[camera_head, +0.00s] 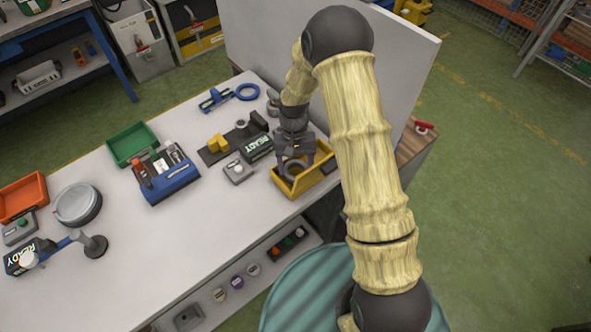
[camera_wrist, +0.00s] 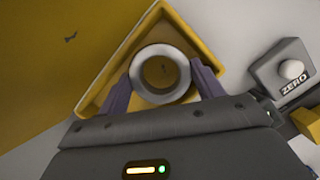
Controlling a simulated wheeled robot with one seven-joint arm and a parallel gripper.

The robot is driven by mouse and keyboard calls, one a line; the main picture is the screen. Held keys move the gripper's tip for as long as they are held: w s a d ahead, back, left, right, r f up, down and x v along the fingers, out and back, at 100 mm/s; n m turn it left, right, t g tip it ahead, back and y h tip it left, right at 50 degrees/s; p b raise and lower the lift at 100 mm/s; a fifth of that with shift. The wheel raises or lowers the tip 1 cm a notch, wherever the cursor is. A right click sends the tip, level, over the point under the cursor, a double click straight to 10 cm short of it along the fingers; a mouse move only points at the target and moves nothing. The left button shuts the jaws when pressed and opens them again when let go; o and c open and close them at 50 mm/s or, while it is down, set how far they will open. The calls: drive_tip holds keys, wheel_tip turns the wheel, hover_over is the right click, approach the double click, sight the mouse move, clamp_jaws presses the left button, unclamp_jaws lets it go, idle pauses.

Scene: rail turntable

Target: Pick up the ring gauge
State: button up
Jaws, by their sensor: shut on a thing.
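The ring gauge (camera_wrist: 143,89) is a thick grey metal ring, seen nearly face-on in the wrist view. My gripper (camera_wrist: 163,85) has one purple-grey finger on each side of it and is shut on it. The ring is inside or just above the yellow tray (camera_wrist: 97,103); I cannot tell whether it touches the floor. In the head view my gripper (camera_head: 292,160) points down into the yellow tray (camera_head: 300,191) at the bench's right end, and the ring shows only partly between the fingers.
A grey ZERO button box (camera_wrist: 278,68) stands beside the tray. A pale upright panel (camera_head: 400,62) stands behind my arm.

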wheel_tip(320, 180, up, 8)
drive_tip(key=b, duration=0.1)
drive_tip(key=shift+f, duration=0.1)
idle(0.5)
